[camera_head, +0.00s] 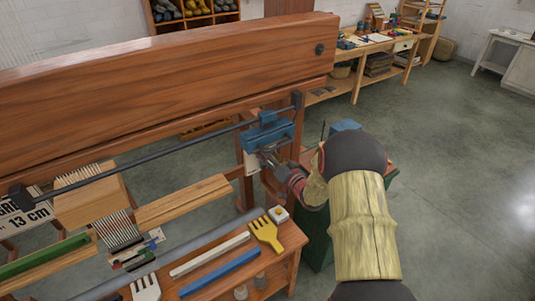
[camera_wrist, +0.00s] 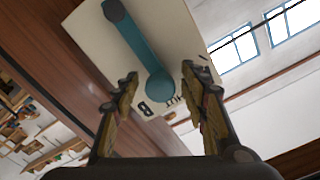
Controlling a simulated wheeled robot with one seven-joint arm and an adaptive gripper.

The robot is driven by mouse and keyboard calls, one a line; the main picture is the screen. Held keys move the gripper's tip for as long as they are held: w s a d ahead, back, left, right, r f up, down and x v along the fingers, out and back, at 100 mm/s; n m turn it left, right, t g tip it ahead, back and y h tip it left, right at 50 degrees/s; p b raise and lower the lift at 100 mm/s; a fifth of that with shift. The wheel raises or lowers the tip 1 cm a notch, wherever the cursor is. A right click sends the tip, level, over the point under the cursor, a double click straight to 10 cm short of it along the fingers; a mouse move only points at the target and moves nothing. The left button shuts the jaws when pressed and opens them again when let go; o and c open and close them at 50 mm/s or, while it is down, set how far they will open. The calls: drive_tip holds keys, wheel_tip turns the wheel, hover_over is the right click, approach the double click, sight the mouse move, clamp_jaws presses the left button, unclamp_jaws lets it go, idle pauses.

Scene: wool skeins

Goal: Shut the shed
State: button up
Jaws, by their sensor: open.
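In the wrist view a teal lever (camera_wrist: 136,45) with a round end lies across a cream plate (camera_wrist: 185,35). The plate has dark letters, partly hidden. My gripper (camera_wrist: 158,88) is open, with one finger on each side of the lever's round end. I cannot tell whether either finger touches it. In the head view my gripper (camera_head: 266,161) is beside a blue part (camera_head: 268,131) at the right end of the loom's dark rod. The lever cannot be made out there. The loom (camera_head: 170,65) has a wooden block with rows of thin wires (camera_head: 92,195) at the left.
A wooden bench (camera_head: 283,240) with a yellow fork-like tool (camera_head: 266,233), a white bar (camera_head: 210,254) and a blue bar (camera_head: 220,274) stands in front of the loom. A green box (camera_head: 318,240) is beside my arm. The floor at the right is clear.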

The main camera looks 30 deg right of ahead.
drive_tip(key=s, duration=1.2)
drive_tip(key=shift+d, duration=0.2)
drive_tip(key=s+d+f+g+h, duration=0.1)
drive_tip(key=s+d+f+g, duration=0.15)
drive_tip(key=f, duration=0.35)
drive_tip(key=s+d+f+g+h, duration=0.1)
drive_tip(key=d+f+g+h, duration=0.15)
drive_tip(key=f, duration=0.25)
drive_tip(key=s+d+f+g, duration=0.2)
drive_tip(key=s+g, duration=0.4)
drive_tip(key=s, duration=0.3)
drive_tip(key=s+a+r+n+y, duration=0.1)
drive_tip(key=s+a+r, duration=0.3)
drive_tip(key=a+r, duration=0.5)
drive_tip(key=s+a+r+n+g+y, duration=0.1)
drive_tip(key=s+a+r+n, duration=0.1)
drive_tip(key=s+a+r, duration=0.3)
drive_tip(key=s+a+r+n+y, duration=0.1)
drive_tip(key=s+a+r, duration=0.4)
drive_tip(key=a+r, duration=0.9)
drive_tip(key=a+n, duration=0.1)
drive_tip(key=a, duration=0.3)
drive_tip(key=shift+n, duration=0.3)
